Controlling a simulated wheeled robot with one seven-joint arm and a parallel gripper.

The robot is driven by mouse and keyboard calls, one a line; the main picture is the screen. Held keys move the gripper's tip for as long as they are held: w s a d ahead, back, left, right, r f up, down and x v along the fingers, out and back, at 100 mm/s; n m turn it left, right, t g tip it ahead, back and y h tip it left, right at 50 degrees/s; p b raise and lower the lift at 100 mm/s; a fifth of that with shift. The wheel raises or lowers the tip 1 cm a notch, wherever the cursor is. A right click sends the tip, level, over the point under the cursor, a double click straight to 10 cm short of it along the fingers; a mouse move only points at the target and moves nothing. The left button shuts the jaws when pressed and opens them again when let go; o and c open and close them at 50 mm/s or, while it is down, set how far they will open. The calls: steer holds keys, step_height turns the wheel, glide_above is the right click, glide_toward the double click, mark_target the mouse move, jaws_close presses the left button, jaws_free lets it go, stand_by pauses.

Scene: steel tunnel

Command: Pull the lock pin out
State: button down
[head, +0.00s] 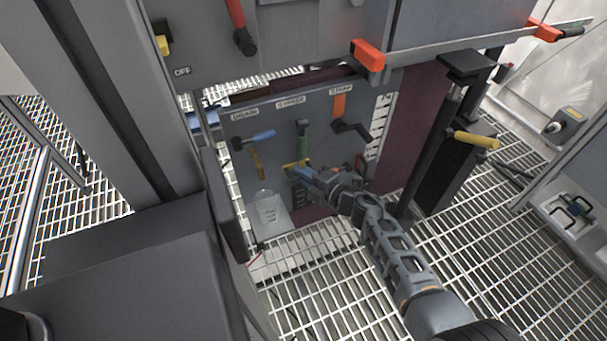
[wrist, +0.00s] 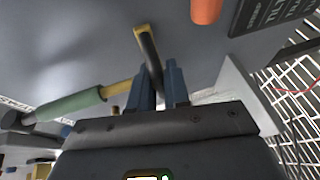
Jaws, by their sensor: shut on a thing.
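The lock pin looks to be the dark bar with yellow edges (wrist: 146,45) in the wrist view. It runs down between my fingers in front of a grey panel. Yellow also shows in the head view (head: 292,164), at the tip of my gripper (head: 299,171), below the green lever. In the wrist view my gripper (wrist: 160,88) has its two blue fingers close together, shut on the bar. Its held end is hidden behind the fingers. I cannot tell how deep the pin sits.
A green-handled lever (wrist: 72,106) lies just left of my fingers. Blue (head: 259,136) and black (head: 350,129) handles sit on the same panel (head: 325,108). A clear beaker (head: 267,206) stands below. A grey cabinet with red corners (head: 369,54) overhangs. Grating (head: 480,230) covers the floor.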

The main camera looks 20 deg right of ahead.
step_height(320, 180, down, 4)
steer(key=b, duration=0.2)
steer(key=shift+s+r+b, duration=0.1)
steer(key=shift+r+b, duration=0.1)
steer(key=shift+b, duration=0.2)
steer(key=c, duration=1.2)
jaws_free()
steer(key=shift+o, duration=0.2)
